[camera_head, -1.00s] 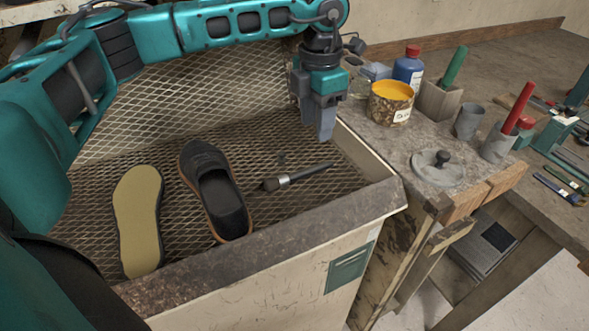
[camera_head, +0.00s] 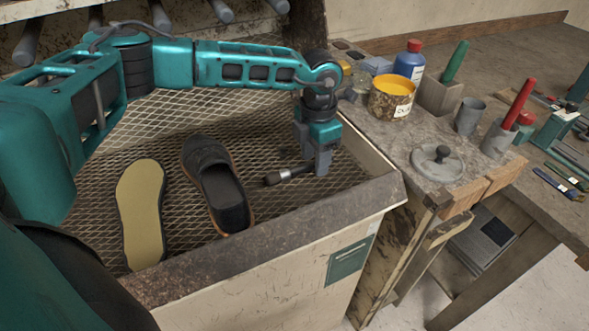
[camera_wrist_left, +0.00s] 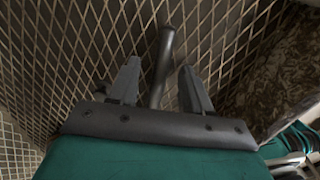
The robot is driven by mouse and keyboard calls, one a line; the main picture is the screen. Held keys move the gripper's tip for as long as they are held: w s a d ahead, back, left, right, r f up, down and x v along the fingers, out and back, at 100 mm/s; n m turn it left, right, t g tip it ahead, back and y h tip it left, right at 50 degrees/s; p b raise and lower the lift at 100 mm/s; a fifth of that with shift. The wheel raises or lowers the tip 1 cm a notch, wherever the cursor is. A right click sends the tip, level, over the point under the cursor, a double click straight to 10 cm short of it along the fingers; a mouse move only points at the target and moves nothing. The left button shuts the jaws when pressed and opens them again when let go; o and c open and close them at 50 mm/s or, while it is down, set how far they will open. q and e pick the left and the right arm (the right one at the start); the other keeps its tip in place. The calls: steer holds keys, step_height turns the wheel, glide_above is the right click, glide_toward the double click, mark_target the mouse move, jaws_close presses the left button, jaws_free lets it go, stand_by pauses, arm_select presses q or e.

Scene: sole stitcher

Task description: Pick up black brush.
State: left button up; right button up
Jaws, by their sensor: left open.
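The black brush (camera_head: 287,175) lies on the metal mesh of the bench tray, to the right of a dark shoe (camera_head: 217,185). Its metal band and dark bristle end point left, and the right part of its handle is hidden behind my left gripper (camera_head: 321,170). In the left wrist view the dark handle (camera_wrist_left: 163,60) runs between the two fingers of the left gripper (camera_wrist_left: 160,85). The fingers stand apart on either side of it, with gaps showing. My right gripper is not in view.
A tan sole (camera_head: 142,215) lies left of the shoe. The tray's raised front rim (camera_head: 270,240) is close to the gripper. On the right are a yellow paint tin (camera_head: 391,98), a blue bottle (camera_head: 410,62) and a lidded dish (camera_head: 437,163).

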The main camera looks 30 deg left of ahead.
arm_select(q)
jaws_close()
stand_by(0.3)
steer(key=shift+r, duration=0.15)
